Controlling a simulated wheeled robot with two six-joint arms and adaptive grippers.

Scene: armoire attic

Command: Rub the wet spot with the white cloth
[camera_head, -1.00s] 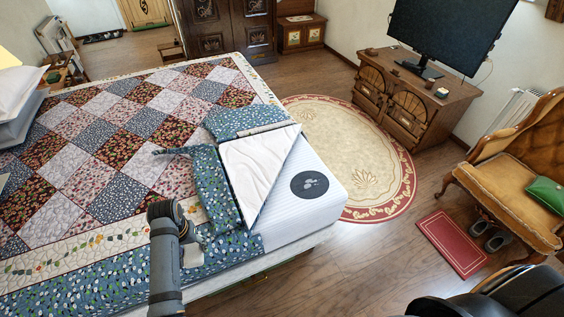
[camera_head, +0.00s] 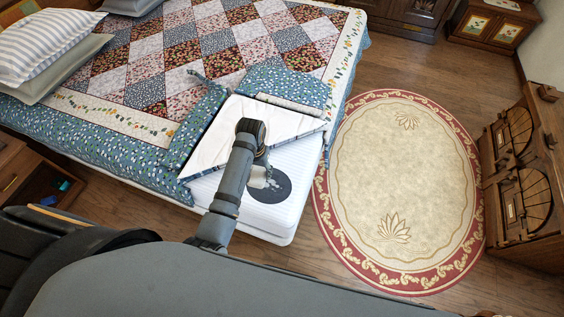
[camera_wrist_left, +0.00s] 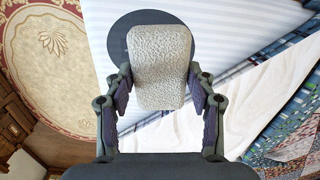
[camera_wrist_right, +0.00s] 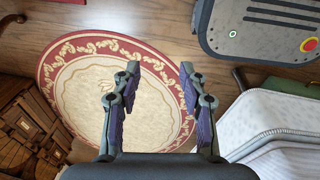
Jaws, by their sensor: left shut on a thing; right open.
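The white cloth (camera_wrist_left: 160,50), a thick pad with a rough surface, is in the jaws of my left gripper (camera_wrist_left: 160,85), which is shut on it. The wet spot is a dark round patch (camera_wrist_left: 122,40) on the striped mattress; in the left wrist view the cloth hides part of it. I cannot tell whether the cloth touches the mattress. My right gripper (camera_wrist_right: 160,72) is open and empty, and is seen only in the right wrist view.
The mattress (camera_head: 255,220) is bare at this corner. A white sheet (camera_head: 215,135) and patchwork quilt (camera_head: 180,60) are folded back beside the patch. An oval rug (camera_head: 405,180) lies on the floor to the right, before a wooden cabinet (camera_head: 525,175).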

